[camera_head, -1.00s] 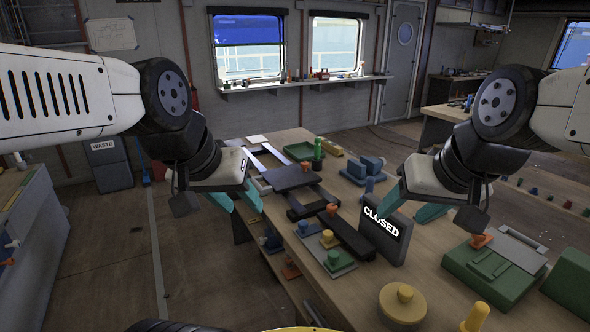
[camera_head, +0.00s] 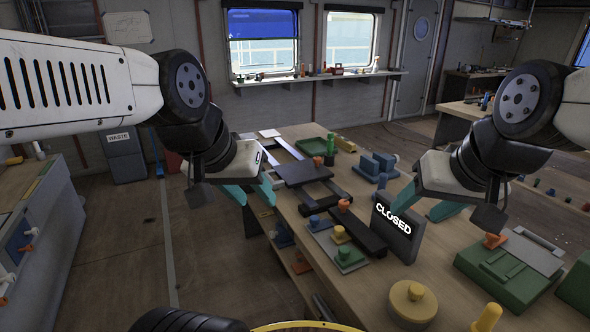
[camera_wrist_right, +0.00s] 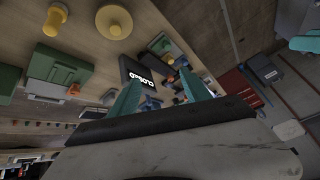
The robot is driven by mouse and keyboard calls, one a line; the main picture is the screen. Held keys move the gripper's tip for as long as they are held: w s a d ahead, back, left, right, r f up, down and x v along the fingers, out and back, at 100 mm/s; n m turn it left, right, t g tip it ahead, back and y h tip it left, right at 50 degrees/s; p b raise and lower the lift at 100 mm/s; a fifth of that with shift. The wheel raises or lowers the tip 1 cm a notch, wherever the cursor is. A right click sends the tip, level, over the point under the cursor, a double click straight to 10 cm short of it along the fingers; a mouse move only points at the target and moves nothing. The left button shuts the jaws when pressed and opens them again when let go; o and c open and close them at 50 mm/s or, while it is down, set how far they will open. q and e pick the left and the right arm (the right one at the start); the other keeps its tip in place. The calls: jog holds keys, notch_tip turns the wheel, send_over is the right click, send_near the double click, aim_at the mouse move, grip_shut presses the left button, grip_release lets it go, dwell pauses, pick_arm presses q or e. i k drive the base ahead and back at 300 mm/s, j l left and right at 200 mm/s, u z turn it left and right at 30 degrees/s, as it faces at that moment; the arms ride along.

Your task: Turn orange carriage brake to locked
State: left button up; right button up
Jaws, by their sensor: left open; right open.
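An orange knob (camera_head: 344,205) stands at the end of a dark rail (camera_head: 358,230) on the workbench. I cannot tell for sure whether it is the carriage brake, as other orange knobs are in view. A dark flat carriage-like block (camera_head: 302,173) sits on rails further back. My left gripper (camera_head: 257,195) is open and empty, above the bench's left edge, left of the orange knob. My right gripper (camera_head: 423,209) is open and empty, beside the CLOSED sign (camera_head: 396,228). Its fingers (camera_wrist_right: 162,92) also show in the right wrist view, with nothing between them.
A green box (camera_head: 510,262) with an orange knob (camera_head: 494,240), a yellow round knob (camera_head: 413,300) and a blue device (camera_head: 378,168) stand on the bench (camera_head: 340,300). A grey plate (camera_head: 335,246) holds small coloured knobs.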

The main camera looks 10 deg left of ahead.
aim_at(316, 160)
jog(key=j+z, duration=0.15)
jog(key=j, duration=0.35)
jog(key=k+j+z, duration=0.1)
jog(key=j, duration=0.4)
jog(key=i+j+z, duration=0.15)
jog(key=j, duration=0.2)
jog(key=i+j+z, duration=0.15)
jog(key=j, duration=0.2)
jog(key=i+j+z, duration=0.15)
jog(key=j, duration=0.25)
jog(key=i+j+z, duration=0.2)
jog(key=i, duration=0.25)
jog(key=i+z, duration=0.2)
jog(key=i, duration=0.2)
